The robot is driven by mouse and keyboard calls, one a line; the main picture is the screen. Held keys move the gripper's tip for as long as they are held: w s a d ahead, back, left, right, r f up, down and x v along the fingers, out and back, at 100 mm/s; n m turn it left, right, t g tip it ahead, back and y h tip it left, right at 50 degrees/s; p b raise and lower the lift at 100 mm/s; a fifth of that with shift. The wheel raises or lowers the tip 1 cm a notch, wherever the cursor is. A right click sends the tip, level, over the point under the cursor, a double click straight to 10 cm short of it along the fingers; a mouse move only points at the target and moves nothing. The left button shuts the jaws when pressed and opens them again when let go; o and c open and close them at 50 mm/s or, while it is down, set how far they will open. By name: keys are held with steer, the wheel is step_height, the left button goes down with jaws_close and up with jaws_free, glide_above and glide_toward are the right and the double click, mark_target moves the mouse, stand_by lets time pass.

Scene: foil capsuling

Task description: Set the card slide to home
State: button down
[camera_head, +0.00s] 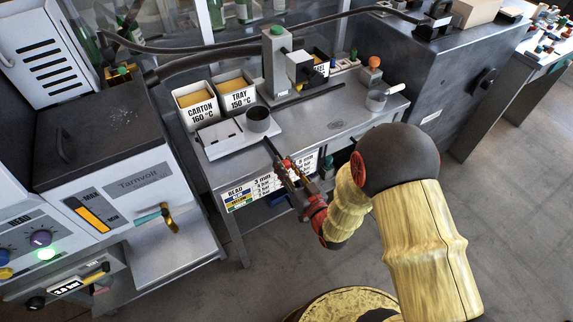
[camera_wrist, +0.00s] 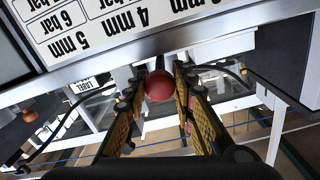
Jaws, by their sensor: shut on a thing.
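A white card (camera_head: 250,193) with rows of bead, mm and bar figures is on the front of the steel bench. It also shows upside down in the wrist view (camera_wrist: 110,25), with a metal rail along its edge. My gripper (camera_head: 283,162) is at the bench's front edge, in front of the card, and hides part of it. In the wrist view my gripper (camera_wrist: 161,90) has its fingers closed on a round red knob (camera_wrist: 159,86), which sits close to the card's rail. How the knob joins the slide is hidden.
Carton (camera_head: 202,112) and tray (camera_head: 237,97) bins stand at the back of the bench. A dark cup (camera_head: 258,120) on a pale base is just behind my gripper. A Tarnvolt machine (camera_head: 130,190) stands left.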

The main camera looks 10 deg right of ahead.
steer(key=shift+s+a, duration=0.1)
steer(key=shift+a, duration=0.1)
steer(key=c, duration=1.5)
jaws_free()
steer(key=shift+o, duration=0.2)
steer(key=v, duration=1.2)
